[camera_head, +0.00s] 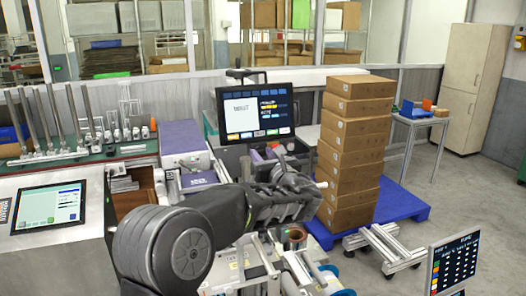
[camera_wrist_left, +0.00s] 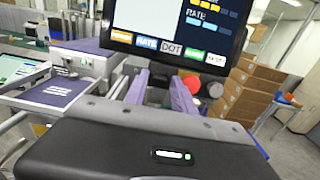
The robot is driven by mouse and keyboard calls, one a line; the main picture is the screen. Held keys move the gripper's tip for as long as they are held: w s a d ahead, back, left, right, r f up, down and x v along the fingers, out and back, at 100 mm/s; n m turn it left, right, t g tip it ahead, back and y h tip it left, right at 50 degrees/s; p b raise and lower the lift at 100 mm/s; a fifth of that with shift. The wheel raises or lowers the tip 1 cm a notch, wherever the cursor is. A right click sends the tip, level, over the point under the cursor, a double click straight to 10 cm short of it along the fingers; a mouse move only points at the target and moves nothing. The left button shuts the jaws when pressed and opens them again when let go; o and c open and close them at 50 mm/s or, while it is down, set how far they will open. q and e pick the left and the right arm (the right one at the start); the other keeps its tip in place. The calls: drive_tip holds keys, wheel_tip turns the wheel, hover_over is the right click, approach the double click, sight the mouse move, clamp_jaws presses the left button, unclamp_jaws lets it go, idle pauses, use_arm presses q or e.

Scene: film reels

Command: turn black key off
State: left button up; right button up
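The black key cannot be made out in either view; the dark area below the monitor (camera_head: 256,104) is partly covered by my left arm and hand. My left gripper (camera_head: 280,168) reaches away from me toward the machine under this monitor. In the left wrist view, its two fingers (camera_wrist_left: 160,88) stand apart with a gap between them, and nothing is seen held. A red round button (camera_wrist_left: 215,89) and a grey round button (camera_wrist_left: 193,83) sit below the screen, just right of the fingers. My right gripper is not in view.
A tall stack of cardboard boxes (camera_head: 352,145) stands on a blue pallet (camera_head: 401,203) to the right. A purple-topped machine box (camera_head: 184,138) is left of the monitor. A tablet-like screen (camera_head: 48,207) lies at the far left. A copper-coloured roll (camera_head: 294,236) sits below the hand.

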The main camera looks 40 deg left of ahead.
use_arm(q)
drive_tip(key=shift+a, duration=0.1)
drive_tip(key=shift+c, duration=0.4)
clamp_jaws()
